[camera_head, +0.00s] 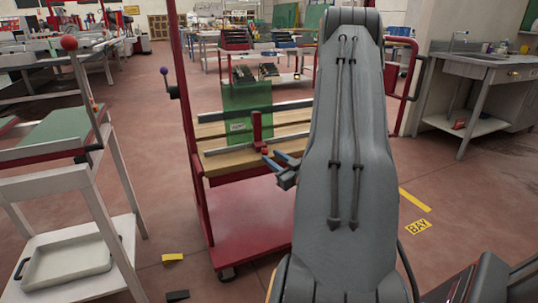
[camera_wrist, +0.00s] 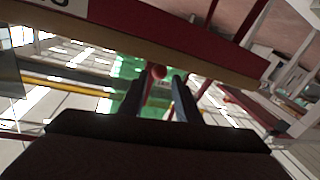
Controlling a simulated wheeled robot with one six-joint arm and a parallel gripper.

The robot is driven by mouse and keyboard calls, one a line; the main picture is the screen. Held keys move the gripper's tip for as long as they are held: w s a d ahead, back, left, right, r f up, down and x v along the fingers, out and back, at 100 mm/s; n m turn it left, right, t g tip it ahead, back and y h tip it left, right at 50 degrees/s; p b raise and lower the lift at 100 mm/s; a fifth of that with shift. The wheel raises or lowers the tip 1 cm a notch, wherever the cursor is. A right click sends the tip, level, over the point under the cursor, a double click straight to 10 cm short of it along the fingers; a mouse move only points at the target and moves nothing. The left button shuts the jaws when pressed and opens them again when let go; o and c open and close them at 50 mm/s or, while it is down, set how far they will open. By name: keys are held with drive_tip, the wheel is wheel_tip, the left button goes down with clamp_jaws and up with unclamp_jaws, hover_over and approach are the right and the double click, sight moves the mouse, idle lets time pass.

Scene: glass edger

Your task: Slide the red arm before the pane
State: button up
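A green glass pane (camera_head: 238,104) stands upright on the red trolley, with a small pale label low on it. It also shows in the wrist view (camera_wrist: 128,68). The red arm (camera_head: 257,128) is a short upright post on the rail. In the head view it overlaps the right part of the pane. Its red knob (camera_wrist: 158,72) shows between my fingertips in the wrist view. My gripper (camera_head: 272,158) has its two blue-grey fingers apart, close to the near side of the red arm. The fingers (camera_wrist: 161,78) flank the knob in the picture; I cannot tell whether they touch it.
The red trolley (camera_head: 245,222) has wooden ledges (camera_head: 222,162) and a tall red post (camera_head: 181,90) at left. A white stand (camera_head: 70,192) with a tray (camera_head: 68,258) is at left. A sink bench (camera_head: 490,68) is at right.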

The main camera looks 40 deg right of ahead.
drive_tip(key=shift+s+a, duration=0.15)
drive_tip(key=shift+s, duration=0.85)
drive_tip(key=shift+s+a, duration=0.15)
drive_tip(key=shift+s, duration=0.8)
